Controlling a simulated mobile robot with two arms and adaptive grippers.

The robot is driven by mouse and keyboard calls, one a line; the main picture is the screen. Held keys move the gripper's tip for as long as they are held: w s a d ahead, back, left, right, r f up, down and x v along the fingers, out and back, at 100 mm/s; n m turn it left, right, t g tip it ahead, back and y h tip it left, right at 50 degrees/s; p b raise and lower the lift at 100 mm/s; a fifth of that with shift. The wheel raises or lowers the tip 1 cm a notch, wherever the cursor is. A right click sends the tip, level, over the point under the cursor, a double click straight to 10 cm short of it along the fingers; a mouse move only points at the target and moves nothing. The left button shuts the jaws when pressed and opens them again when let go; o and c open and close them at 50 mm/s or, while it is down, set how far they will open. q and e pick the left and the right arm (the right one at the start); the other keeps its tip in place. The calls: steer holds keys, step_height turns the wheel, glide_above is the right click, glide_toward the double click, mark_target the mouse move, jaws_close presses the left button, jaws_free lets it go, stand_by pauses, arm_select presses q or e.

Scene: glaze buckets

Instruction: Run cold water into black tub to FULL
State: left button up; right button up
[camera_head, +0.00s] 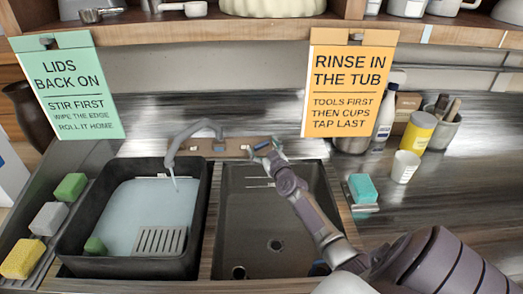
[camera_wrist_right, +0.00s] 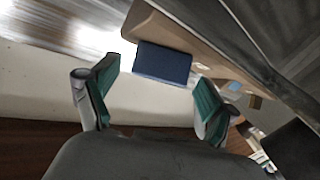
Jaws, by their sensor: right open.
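The black tub (camera_head: 130,268) sits in the left basin with pale blue water (camera_head: 135,205) in it. The grey tap (camera_head: 205,126) arches over it, and a thin stream falls into the water. A pale mark shows at the tub's back wall, too small to read. My right gripper (camera_head: 264,152) is at the right end of the tap's mounting board (camera_head: 236,147). In the right wrist view, its teal-padded fingers (camera_wrist_right: 150,95) are apart, with a blue block (camera_wrist_right: 162,63), likely a tap handle, just beyond them. Contact cannot be told. My left gripper is out of view.
The right basin (camera_head: 255,215) is empty under my right arm. Sponges line the left ledge. A white cup (camera_head: 404,166) and yellow can (camera_head: 418,132) stand right. Hanging signs and a shelf are above.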

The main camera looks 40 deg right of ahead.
steer(key=shift+x, duration=0.8)
steer(key=c, duration=1.2)
steer(key=shift+o, duration=0.2)
steer(key=m+h+p, duration=0.1)
steer(key=m+g+h+p, duration=0.1)
steer(key=m+h+p, duration=0.1)
steer(key=m+g+h+p, duration=0.1)
steer(key=m+p, duration=0.1)
steer(key=shift+a+r+h, duration=0.1)
steer(key=shift+r+h, duration=0.2)
steer(key=shift+h, duration=0.1)
steer(key=m, duration=0.1)
steer(key=m+g+h, duration=0.1)
steer(key=shift+f+m+h, duration=0.25)
steer(key=shift+m+h, duration=0.05)
steer(key=o, duration=1.2)
steer(key=shift+c, duration=0.2)
